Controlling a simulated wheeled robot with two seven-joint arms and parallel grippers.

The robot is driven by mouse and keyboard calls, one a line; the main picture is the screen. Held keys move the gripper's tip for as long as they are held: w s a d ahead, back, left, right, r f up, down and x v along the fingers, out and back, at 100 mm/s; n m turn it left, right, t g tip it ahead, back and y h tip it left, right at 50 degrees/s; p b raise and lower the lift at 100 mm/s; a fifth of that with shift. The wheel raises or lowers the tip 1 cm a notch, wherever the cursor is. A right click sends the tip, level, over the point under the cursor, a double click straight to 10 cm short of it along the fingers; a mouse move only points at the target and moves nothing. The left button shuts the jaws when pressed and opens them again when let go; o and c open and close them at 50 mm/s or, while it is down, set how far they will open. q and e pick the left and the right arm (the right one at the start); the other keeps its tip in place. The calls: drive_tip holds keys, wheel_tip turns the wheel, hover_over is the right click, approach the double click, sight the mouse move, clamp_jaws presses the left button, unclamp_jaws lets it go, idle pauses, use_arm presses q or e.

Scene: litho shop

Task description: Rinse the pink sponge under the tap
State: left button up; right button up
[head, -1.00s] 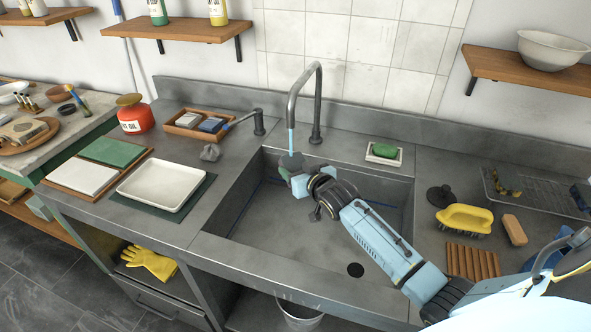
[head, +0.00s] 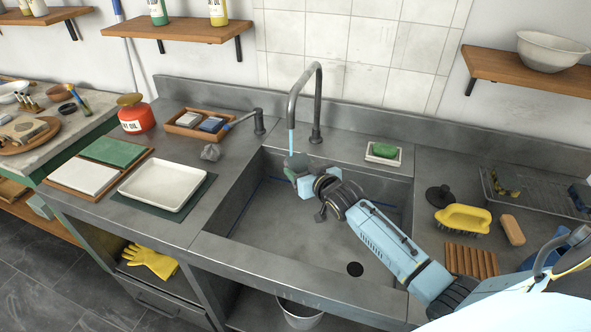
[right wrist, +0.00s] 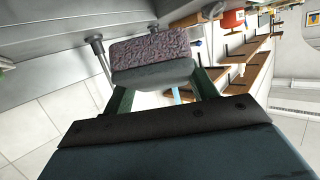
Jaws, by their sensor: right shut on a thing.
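My right gripper (head: 298,172) is over the sink (head: 290,235), just below the tap (head: 318,95). It is shut on the pink sponge, which shows in the right wrist view (right wrist: 150,48) as a block with a speckled pinkish face and a grey layer, between two green fingers. In the head view the sponge (head: 296,160) looks dark and is partly hidden by the gripper. A light blue stream of water (head: 291,142) falls from the spout to the sponge or right beside it; I cannot tell exactly which. My left gripper is not in view.
A green soap (head: 384,150) sits in a dish behind the sink. A yellow brush (head: 464,218), a wooden brush (head: 513,229) and a slatted wooden rack (head: 471,260) lie right of it. A white tray (head: 163,187) and a grey crumpled lump (head: 211,152) lie left.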

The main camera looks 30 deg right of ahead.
drive_tip(key=s+p, duration=0.4)
drive_tip(key=s, duration=0.3)
drive_tip(key=shift+s+d, duration=0.15)
drive_tip(key=shift+d, duration=0.05)
idle(1.3)
drive_tip(key=s+r+p, duration=0.4)
drive_tip(key=s+p, duration=0.1)
drive_tip(key=p, duration=0.2)
drive_tip(key=shift+d, duration=0.1)
idle(0.7)
